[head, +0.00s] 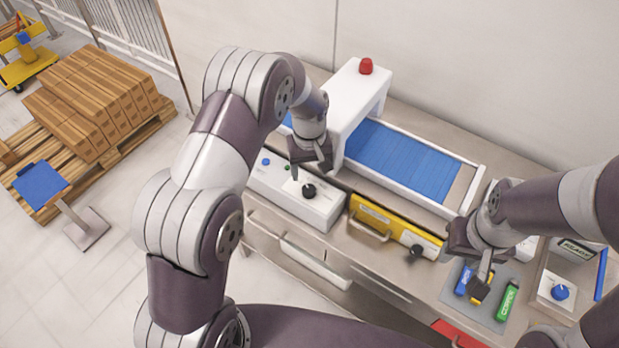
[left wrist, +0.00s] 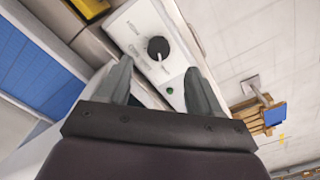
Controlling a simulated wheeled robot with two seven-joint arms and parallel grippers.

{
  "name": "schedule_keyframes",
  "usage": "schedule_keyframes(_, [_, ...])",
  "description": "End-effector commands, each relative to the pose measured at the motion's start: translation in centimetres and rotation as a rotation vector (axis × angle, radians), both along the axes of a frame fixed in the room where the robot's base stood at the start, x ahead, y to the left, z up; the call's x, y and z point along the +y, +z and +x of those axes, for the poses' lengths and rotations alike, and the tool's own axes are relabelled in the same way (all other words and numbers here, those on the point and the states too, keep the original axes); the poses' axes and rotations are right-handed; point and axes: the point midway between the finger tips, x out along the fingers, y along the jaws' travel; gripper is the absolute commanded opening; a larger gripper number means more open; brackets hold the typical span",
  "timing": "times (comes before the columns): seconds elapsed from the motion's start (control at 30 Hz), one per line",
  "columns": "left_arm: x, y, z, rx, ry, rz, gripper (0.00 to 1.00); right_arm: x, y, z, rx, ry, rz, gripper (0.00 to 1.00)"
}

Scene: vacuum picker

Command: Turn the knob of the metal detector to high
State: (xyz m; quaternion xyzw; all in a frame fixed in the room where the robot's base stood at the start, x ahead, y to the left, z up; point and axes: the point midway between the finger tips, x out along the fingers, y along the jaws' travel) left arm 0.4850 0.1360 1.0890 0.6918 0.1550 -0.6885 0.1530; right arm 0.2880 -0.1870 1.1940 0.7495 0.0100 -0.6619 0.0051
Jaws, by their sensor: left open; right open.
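The metal detector is a white arch (head: 352,100) over a blue conveyor, with a red lamp on top. Its white control box (head: 268,184) sits at the front and carries a round black knob (head: 309,191). In the left wrist view the knob (left wrist: 158,48) stands on the white panel (left wrist: 140,32), beside small lettering too blurred to read; its setting is unclear. My left gripper (head: 304,172) is open just above the box, beside the knob. In the left wrist view its fingers (left wrist: 158,68) are apart, with the knob ahead between their tips. My right gripper (head: 482,278) is open above a grey mat.
A yellow panel with a handle (head: 372,224) is right of the control box. Blue, yellow and green blocks (head: 508,300) lie on the mat under my right gripper. A blue knob (head: 560,292) is at far right. Boxes on a pallet (head: 95,100) stand on the floor left.

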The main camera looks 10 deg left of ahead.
Motion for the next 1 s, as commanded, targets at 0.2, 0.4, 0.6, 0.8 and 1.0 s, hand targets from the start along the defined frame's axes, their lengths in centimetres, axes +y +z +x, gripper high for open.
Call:
schedule_keyframes(0.2, [0.1,-4.7,-0.1,0.003,-0.001,0.001,0.64,0.0,2.3,0.0,-0.001,0.0,0.0,0.43])
schedule_keyframes(0.4, [0.1,-7.5,0.0,-0.001,-0.001,0.0,0.64,0.0,3.1,0.0,-0.001,0.0,0.0,0.43])
schedule_keyframes(0.6, [0.1,-8.5,0.1,-0.004,-0.002,-0.001,0.64,0.0,3.2,0.0,-0.001,0.0,0.0,0.43])
schedule_keyframes(0.8, [0.1,-8.5,0.1,-0.004,-0.002,-0.001,0.58,0.0,3.2,0.0,-0.001,0.0,0.0,0.43])
schedule_keyframes(1.0, [0.1,-8.5,0.1,-0.004,-0.002,-0.001,0.08,0.0,3.2,0.0,-0.001,0.0,0.0,0.43])
